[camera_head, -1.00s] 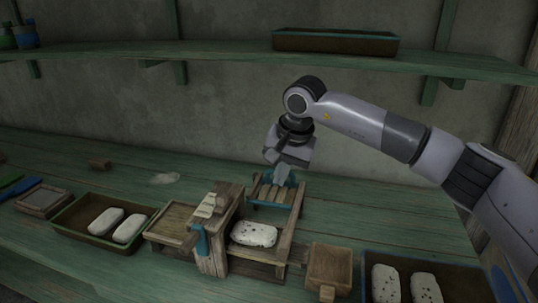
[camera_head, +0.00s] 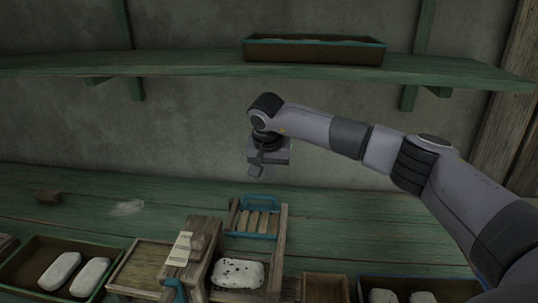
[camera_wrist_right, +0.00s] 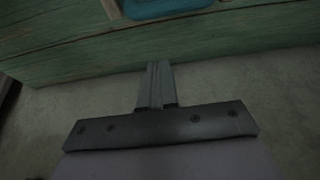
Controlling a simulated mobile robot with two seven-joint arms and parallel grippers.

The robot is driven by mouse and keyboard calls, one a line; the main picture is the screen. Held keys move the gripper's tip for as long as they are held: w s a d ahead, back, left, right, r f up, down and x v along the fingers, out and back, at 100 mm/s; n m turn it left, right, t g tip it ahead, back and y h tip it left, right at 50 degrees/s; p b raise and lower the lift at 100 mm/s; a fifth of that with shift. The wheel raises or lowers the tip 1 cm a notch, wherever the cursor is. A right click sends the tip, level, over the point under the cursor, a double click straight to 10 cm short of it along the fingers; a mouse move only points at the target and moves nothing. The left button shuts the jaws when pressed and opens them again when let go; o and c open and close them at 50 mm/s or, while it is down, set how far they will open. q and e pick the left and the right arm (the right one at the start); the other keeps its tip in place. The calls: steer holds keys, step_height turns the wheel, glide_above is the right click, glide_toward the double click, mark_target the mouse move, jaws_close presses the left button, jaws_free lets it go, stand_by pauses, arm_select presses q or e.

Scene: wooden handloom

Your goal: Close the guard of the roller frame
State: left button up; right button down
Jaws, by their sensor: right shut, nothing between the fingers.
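The wooden roller frame (camera_head: 281,249) stands on the bench at the bottom centre of the head view. Its slatted guard (camera_head: 253,221), with a blue handle (camera_head: 262,200), is at the back of the frame. A speckled white bar (camera_head: 238,273) lies uncovered in front of it. My right gripper (camera_head: 256,172) hangs above and behind the guard, apart from it. Its fingers (camera_wrist_right: 155,75) are shut and empty in the right wrist view, where a blue part shows at the top edge. My left gripper is out of view.
A tray with two white bars (camera_head: 90,277) is at left, and a tray with speckled bars (camera_head: 383,296) at lower right. A small wooden box (camera_head: 325,289) stands beside the frame. A green shelf (camera_head: 190,70) with a tray runs above my arm.

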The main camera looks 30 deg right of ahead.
mark_target(254, 213)
steer(key=shift+s+a+f+p, duration=0.35)
steer(key=shift+s+a+f, duration=0.15)
steer(key=shift+s, duration=0.2)
steer(key=shift+s+a+f+p, duration=0.3)
steer(key=shift+s+a+f, duration=0.1)
steer(key=shift+s+a, duration=0.25)
steer(key=shift+d, duration=0.1)
